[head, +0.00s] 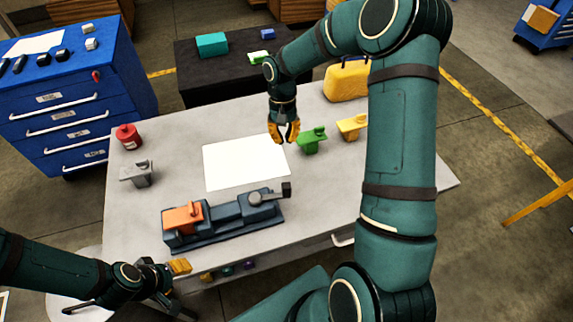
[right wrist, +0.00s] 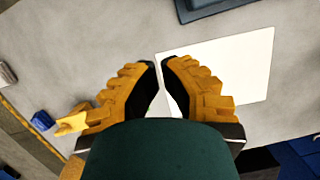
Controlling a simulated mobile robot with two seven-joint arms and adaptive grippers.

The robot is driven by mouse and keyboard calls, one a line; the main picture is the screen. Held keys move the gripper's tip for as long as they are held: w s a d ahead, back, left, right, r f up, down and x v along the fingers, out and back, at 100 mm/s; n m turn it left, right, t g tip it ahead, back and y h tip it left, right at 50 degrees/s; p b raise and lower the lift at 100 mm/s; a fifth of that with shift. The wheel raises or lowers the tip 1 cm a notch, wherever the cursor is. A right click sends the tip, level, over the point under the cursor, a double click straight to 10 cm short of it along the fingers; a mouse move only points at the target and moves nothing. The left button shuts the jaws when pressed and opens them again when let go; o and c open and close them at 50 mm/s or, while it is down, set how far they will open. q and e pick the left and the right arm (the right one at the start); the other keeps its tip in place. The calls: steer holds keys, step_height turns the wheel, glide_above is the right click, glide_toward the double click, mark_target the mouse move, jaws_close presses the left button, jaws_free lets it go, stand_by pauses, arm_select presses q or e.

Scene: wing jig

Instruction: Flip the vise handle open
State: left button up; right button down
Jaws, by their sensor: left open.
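The vise (head: 235,222) is a blue-grey bench vise near the front of the light grey table. An orange block (head: 183,218) sits at its left end. Its handle (head: 272,196) is a grey bar at the right end, running up and right to a dark block. My left gripper (head: 180,267) is low at the table's front edge, left of and below the vise, open and apart from it. My right gripper (head: 285,132) hangs beyond the white sheet's back right corner, far from the handle. In the right wrist view its fingertips (right wrist: 160,64) stand close with a narrow gap, nothing visible between them.
A white sheet (head: 245,162) lies behind the vise. A green piece (head: 312,140) and a yellow piece (head: 351,126) stand near my right gripper. My right arm hides the table's right side.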

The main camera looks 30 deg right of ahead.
mark_target(269, 194)
arm_select(q)
steer(key=shift+w+r, duration=0.1)
steer(key=shift+r, duration=0.1)
arm_select(e)
steer(key=s+a+f, duration=0.2)
steer(key=s+f, duration=0.3)
steer(key=f, duration=0.4)
steer(key=shift+s+a+f, duration=0.3)
steer(key=shift+s, duration=0.05)
